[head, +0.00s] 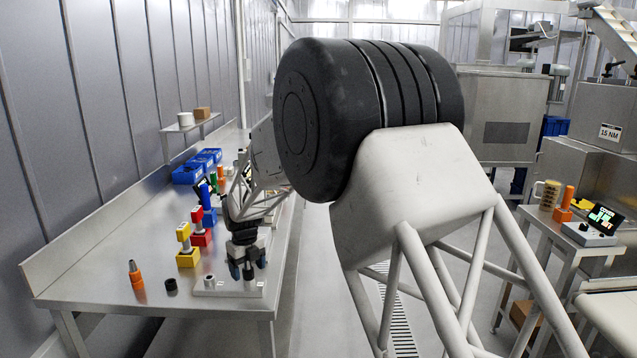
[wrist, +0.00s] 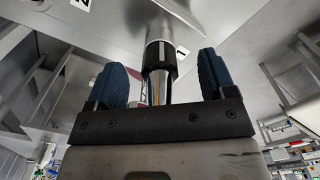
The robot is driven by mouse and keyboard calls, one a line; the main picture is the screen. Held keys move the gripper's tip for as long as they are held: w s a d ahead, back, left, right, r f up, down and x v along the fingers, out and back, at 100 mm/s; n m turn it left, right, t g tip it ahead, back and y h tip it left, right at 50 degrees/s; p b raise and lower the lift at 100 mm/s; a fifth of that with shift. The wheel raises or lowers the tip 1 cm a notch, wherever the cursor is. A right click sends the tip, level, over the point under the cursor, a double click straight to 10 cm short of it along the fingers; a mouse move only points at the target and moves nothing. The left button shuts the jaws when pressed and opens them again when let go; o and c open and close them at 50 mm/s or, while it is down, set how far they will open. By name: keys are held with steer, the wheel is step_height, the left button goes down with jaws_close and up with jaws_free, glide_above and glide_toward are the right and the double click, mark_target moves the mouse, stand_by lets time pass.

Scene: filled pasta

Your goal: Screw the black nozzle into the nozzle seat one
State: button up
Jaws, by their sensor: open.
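My gripper (head: 247,268) points down over the right part of a pale seat plate (head: 228,292) near the table's front edge. In the wrist view, its blue fingers (wrist: 164,80) are open, one on each side of the black nozzle (wrist: 160,60), with gaps on both sides. The nozzle has a black collar and a metal tip toward the gripper. Its collar meets a grey metal seat (wrist: 166,20), beside a small label that seems to read 1. I cannot tell how deep it sits. Another seat (head: 209,281) on the plate's left looks empty.
An orange nozzle (head: 137,282) and a black ring (head: 171,285) stand left of the plate. Yellow (head: 187,257) and red (head: 201,238) blocks with handled tools stand behind, then blue bins (head: 189,173).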

steer(key=shift+r, duration=3.4)
steer(key=shift+r, duration=0.1)
step_height(320, 180, up, 8)
steer(key=s+d+r+n+t, duration=0.1)
steer(key=s+d+r+n, duration=0.3)
steer(key=s+d+n, duration=0.55)
steer(key=s+d+r+n, duration=0.4)
steer(key=s+d, duration=0.8)
steer(key=d, duration=0.5)
steer(key=s+d+f+n, duration=0.2)
steer(key=s+d+n, duration=0.2)
steer(key=s, duration=0.4)
steer(key=s+d+f+n+t, duration=0.1)
steer(key=s+d+f+n, duration=0.2)
steer(key=s, duration=0.6)
steer(key=s+d+f+n, duration=0.2)
steer(key=s+d+n, duration=0.3)
steer(key=s, duration=0.3)
steer(key=shift+s+d+f+n+t, duration=0.2)
steer(key=shift+s+f+n+t, duration=0.1)
steer(key=shift+n, duration=0.55)
